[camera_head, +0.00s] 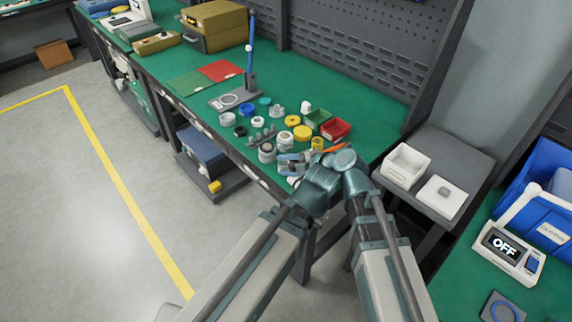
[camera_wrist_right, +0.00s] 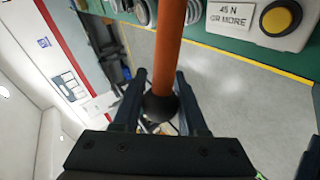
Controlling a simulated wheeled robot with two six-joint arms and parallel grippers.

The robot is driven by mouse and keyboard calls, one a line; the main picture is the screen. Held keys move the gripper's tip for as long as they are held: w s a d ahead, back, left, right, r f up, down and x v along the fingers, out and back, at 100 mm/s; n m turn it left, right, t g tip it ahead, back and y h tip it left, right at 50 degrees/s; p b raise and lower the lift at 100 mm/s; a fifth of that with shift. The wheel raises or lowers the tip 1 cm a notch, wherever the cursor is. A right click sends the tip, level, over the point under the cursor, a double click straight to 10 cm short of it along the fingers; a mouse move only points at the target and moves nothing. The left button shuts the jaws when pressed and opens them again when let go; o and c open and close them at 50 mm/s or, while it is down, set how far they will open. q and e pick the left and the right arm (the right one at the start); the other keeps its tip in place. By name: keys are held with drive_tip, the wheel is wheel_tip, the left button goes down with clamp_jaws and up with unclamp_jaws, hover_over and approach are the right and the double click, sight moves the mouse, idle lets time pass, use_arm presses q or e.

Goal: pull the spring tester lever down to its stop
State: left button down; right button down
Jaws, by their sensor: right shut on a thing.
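The orange lever (camera_wrist_right: 171,40) of the tester runs up from between my right gripper's dark fingers (camera_wrist_right: 160,76) in the wrist view. A black ball knob (camera_wrist_right: 160,106) is at the lever's near end, between the fingers. My right gripper is shut on the lever. In the head view a short piece of the orange lever (camera_head: 332,148) shows beside my teal wrist joints, at the bench's front edge. These joints hide most of the tester and the grip.
A label reading 45 N OR MORE (camera_wrist_right: 228,14) and a yellow button (camera_wrist_right: 281,17) are on the bench. Several caps and rings, a green bin (camera_head: 318,117) and a red bin (camera_head: 337,130) stand close behind. A blue-handled press (camera_head: 250,62) is farther left. Floor in front is clear.

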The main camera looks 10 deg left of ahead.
drive_tip(key=shift+w+f, duration=0.1)
drive_tip(key=shift+f, duration=0.1)
idle(0.3)
drive_tip(key=shift+c, duration=2.3)
unclamp_jaws()
drive_tip(key=shift+d, duration=0.1)
drive_tip(key=p+v, duration=0.4)
drive_tip(key=v, duration=0.3)
drive_tip(key=shift+r, duration=0.2)
drive_tip(key=shift+d, duration=0.25)
